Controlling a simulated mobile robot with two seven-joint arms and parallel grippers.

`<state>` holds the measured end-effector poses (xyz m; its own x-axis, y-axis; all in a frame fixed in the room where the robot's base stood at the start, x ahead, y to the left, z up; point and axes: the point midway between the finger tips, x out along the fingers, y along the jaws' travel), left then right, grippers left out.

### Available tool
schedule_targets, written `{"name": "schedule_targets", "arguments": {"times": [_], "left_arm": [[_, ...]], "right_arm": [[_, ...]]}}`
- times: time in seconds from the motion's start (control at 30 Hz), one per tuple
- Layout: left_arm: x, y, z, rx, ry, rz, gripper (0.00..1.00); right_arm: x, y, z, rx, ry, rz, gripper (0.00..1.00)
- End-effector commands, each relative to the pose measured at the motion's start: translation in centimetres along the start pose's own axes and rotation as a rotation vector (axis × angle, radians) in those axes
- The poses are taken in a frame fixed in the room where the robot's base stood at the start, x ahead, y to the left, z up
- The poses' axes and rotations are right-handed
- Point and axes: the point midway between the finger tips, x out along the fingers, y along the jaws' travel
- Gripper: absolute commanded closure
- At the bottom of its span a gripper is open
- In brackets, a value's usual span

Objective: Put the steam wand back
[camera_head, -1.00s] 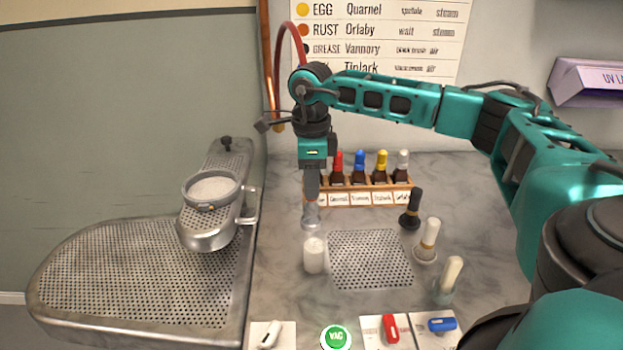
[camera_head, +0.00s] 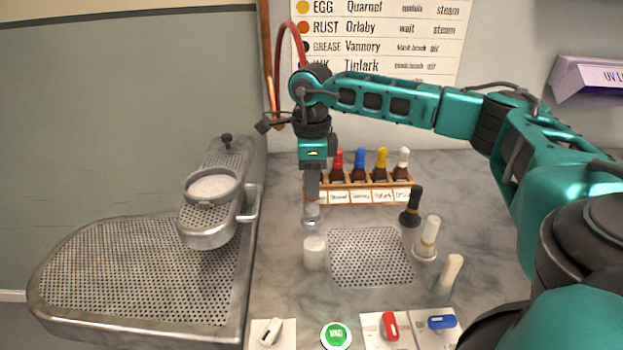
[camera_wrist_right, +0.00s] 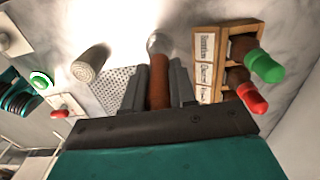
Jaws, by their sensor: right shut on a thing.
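In the head view the fingers hide most of the handle. A clear or silvery round piece (camera_head: 311,217) shows just below them; I cannot tell whether it touches the counter. A red hose (camera_head: 279,60) arches behind the arm beside a copper pipe (camera_head: 266,60). My left gripper is not in view.
A wooden rack (camera_head: 365,184) of colour-capped bottles stands close right of the gripper. A white cylinder (camera_head: 314,253) stands just in front. A perforated plate (camera_head: 370,258), several upright brushes (camera_head: 428,238) and switches (camera_head: 390,326) lie nearby. A metal perforated board (camera_head: 130,275) is left.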

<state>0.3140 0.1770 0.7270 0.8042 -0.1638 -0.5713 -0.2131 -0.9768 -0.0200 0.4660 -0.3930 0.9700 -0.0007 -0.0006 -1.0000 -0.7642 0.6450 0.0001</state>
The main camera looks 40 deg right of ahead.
Motion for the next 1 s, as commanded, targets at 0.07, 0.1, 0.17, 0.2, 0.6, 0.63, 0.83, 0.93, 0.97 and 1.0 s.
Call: {"name": "schedule_targets", "arguments": {"times": [0.07,0.1,0.17,0.2,0.6,0.63,0.83,0.93,0.97,1.0], "left_arm": [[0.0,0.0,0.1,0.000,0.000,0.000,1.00],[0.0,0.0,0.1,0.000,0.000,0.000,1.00],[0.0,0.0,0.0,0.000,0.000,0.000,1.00],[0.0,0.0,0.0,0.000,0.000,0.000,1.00],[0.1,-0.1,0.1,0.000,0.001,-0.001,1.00],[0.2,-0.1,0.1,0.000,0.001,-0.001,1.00],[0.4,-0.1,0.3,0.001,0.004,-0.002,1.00],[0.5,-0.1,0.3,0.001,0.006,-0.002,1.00],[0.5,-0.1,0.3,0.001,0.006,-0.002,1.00],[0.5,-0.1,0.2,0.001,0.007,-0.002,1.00]], "right_arm": [[0.1,0.0,0.0,0.000,-0.001,0.000,1.00],[0.2,0.0,0.0,0.000,-0.001,0.000,1.00],[0.2,0.0,0.0,0.000,-0.001,-0.001,1.00],[0.1,0.0,0.0,0.000,-0.001,-0.001,1.00],[0.4,0.0,0.0,0.000,-0.001,0.000,1.00],[0.5,0.0,0.0,0.000,-0.001,0.000,1.00],[1.1,0.0,0.0,0.000,-0.001,0.000,1.00],[1.3,0.0,0.0,0.000,-0.002,0.000,1.00],[1.4,0.0,0.0,0.000,-0.002,0.000,1.00],[1.4,0.0,0.0,0.000,-0.002,0.000,1.00]]}}
